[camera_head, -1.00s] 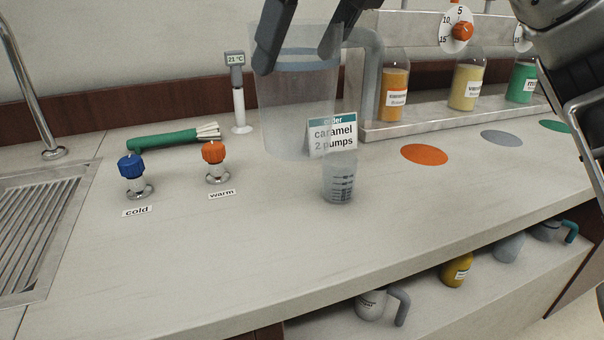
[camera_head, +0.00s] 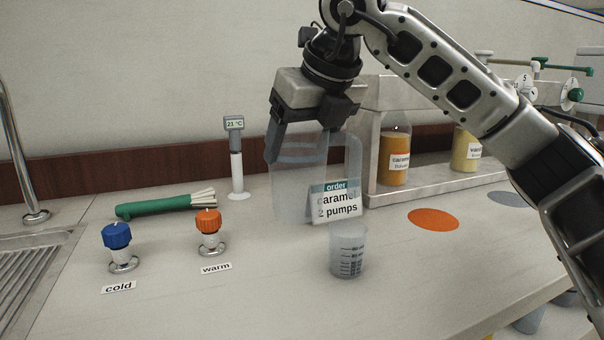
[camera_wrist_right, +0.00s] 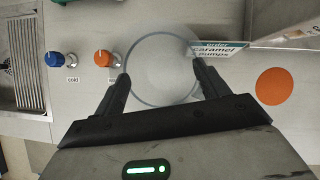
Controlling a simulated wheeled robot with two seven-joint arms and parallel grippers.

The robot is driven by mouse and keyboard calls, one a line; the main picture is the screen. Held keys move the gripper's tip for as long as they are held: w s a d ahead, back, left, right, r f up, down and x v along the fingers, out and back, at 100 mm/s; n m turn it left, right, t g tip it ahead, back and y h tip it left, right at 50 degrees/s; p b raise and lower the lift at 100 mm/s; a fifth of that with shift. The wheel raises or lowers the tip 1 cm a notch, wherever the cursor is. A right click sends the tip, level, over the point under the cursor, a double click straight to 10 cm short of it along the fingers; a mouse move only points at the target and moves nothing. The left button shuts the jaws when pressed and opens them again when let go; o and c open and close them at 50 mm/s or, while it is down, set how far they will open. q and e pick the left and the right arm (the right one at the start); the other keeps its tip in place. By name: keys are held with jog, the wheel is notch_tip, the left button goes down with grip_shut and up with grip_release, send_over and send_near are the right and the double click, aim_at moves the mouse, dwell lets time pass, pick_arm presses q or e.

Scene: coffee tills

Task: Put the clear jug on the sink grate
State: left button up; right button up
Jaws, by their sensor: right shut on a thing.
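The clear jug (camera_head: 287,178) is a see-through pitcher with its handle (camera_head: 354,160) on the right, standing upright behind the order card in the head view. My right gripper (camera_head: 305,140) reaches down from above and is shut on its upper part. In the right wrist view the jug's round rim (camera_wrist_right: 160,38) lies between the two fingers (camera_wrist_right: 163,88). I cannot tell whether its base touches the counter. The sink grate (camera_head: 22,285) is at the left edge, well apart from the jug; it also shows in the right wrist view (camera_wrist_right: 26,62). My left gripper is not visible.
The order card (camera_head: 336,203) and measuring cup (camera_head: 348,252) are in front. Syrup bottles (camera_head: 395,160) stand right.

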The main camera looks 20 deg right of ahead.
aim_at(302, 170)
jog(key=f, duration=0.1)
jog(key=w+f, duration=0.1)
jog(key=f+b, duration=0.1)
jog(key=f, duration=0.1)
jog(key=shift+w+d, duration=0.25)
jog(key=shift+d, duration=0.1)
jog(key=shift+f, duration=0.45)
jog(key=shift+f, duration=0.2)
jog(key=o, duration=1.3)
jog(key=shift+r, duration=0.15)
